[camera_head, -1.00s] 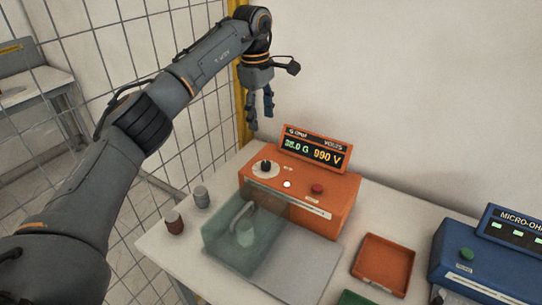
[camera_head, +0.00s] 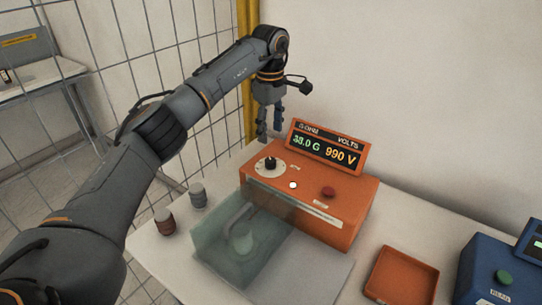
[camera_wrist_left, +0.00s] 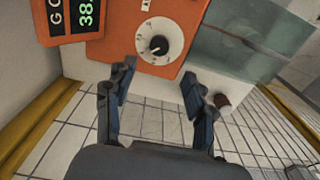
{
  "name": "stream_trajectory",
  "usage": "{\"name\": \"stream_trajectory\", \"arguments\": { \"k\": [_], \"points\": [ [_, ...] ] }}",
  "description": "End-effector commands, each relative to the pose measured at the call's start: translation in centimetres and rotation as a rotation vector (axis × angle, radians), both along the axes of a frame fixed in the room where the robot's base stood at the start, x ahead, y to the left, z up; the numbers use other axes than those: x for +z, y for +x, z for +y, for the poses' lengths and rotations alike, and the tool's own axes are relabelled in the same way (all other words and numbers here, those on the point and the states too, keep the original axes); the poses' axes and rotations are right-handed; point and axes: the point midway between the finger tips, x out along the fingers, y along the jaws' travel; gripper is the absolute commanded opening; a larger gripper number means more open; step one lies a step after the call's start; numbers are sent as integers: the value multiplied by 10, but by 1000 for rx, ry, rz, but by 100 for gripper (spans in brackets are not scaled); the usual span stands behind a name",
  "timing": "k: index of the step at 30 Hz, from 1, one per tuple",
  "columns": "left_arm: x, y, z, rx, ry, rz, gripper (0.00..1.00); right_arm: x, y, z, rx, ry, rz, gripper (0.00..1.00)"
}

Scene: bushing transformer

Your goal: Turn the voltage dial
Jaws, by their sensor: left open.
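The voltage dial (camera_head: 270,164) is a black knob on a white round scale, at the left of the orange tester's top (camera_head: 345,195). In the left wrist view the dial (camera_wrist_left: 158,45) lies beyond the fingertips, apart from them. My left gripper (camera_head: 269,138) hangs just above and behind the dial in the head view, open and empty. In the left wrist view the left gripper (camera_wrist_left: 158,75) shows its two fingers spread wide. My right gripper is not in view.
A clear box (camera_head: 240,238) stands in front of the tester. Two small cylinders, one grey (camera_head: 198,196) and one brown (camera_head: 164,221), stand to its left. A red button (camera_head: 328,192) is on the tester. An orange tray (camera_head: 402,275) and a blue device (camera_head: 490,270) are at right. A wire fence (camera_head: 110,100) is at left.

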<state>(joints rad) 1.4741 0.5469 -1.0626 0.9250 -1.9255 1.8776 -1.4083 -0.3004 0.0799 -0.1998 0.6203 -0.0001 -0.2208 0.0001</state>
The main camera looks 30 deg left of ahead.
Motion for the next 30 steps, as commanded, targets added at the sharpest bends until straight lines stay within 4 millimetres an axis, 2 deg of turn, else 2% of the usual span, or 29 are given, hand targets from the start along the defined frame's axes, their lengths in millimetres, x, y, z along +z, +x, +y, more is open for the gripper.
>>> {"name": "stream_trajectory", "arguments": {
  "k": [9,15,19,27,30],
  "points": [
    [-65,-1,0,0,0,4,54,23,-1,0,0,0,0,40],
    [-90,0,0,-1,0,2,54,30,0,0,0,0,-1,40],
    [-97,0,0,-2,0,1,54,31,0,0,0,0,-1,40],
    [-99,0,0,-1,0,0,54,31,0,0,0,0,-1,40],
    [-98,0,0,-1,0,0,34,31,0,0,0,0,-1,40]
  ]
}}
